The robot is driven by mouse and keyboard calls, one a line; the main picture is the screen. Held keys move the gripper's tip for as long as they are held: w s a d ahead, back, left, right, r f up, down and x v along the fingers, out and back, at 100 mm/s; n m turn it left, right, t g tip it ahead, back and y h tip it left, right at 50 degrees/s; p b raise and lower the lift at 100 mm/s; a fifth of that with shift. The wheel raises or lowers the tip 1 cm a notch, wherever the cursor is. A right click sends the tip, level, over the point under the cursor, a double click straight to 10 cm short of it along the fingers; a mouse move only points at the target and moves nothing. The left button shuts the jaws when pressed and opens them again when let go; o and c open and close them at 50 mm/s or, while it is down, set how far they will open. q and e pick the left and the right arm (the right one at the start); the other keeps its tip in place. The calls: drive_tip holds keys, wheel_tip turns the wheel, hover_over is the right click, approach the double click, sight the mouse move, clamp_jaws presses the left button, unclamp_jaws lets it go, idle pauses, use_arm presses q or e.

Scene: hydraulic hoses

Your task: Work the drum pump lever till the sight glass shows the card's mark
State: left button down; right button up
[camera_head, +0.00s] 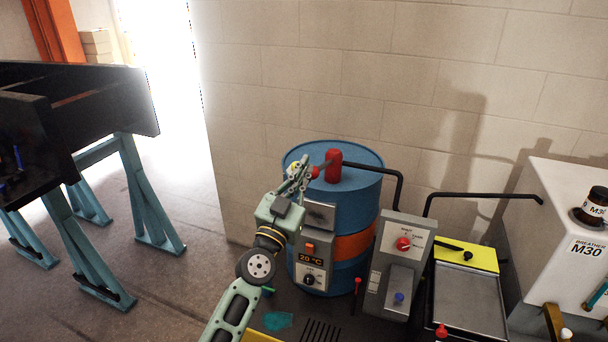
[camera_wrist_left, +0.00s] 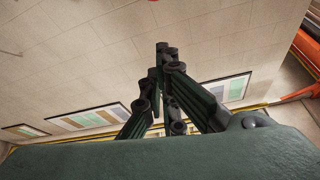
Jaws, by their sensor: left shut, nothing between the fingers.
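A blue drum (camera_head: 362,205) with an orange band stands against the wall. A red pump body (camera_head: 334,166) sits on its lid, and a black pipe runs from it to the right. A short reddish bar, perhaps the lever, juts left from the pump toward my left gripper (camera_head: 301,172). That gripper is shut and empty beside the pump, above the drum's left rim; I cannot tell whether it touches the bar. Its closed fingers (camera_wrist_left: 166,62) also show in the left wrist view, pointing at the wall. I cannot make out a sight glass or the card. My right gripper is out of view.
A heater box (camera_head: 311,260) reading 20 °C is on the drum's front. Right of it are a grey control box (camera_head: 393,268) with red and blue knobs, a tray (camera_head: 467,292) and a white tank (camera_head: 568,230) marked M30.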

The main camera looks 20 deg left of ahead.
use_arm(q)
drive_tip(key=a+x, duration=0.1)
drive_tip(key=x, duration=0.7)
wheel_tip(320, 180, down, 4)
drive_tip(key=b, duration=0.3)
drive_tip(key=shift+s+f+b, duration=0.15)
drive_tip(key=shift+b, duration=0.25)
drive_tip(key=shift+d, duration=0.1)
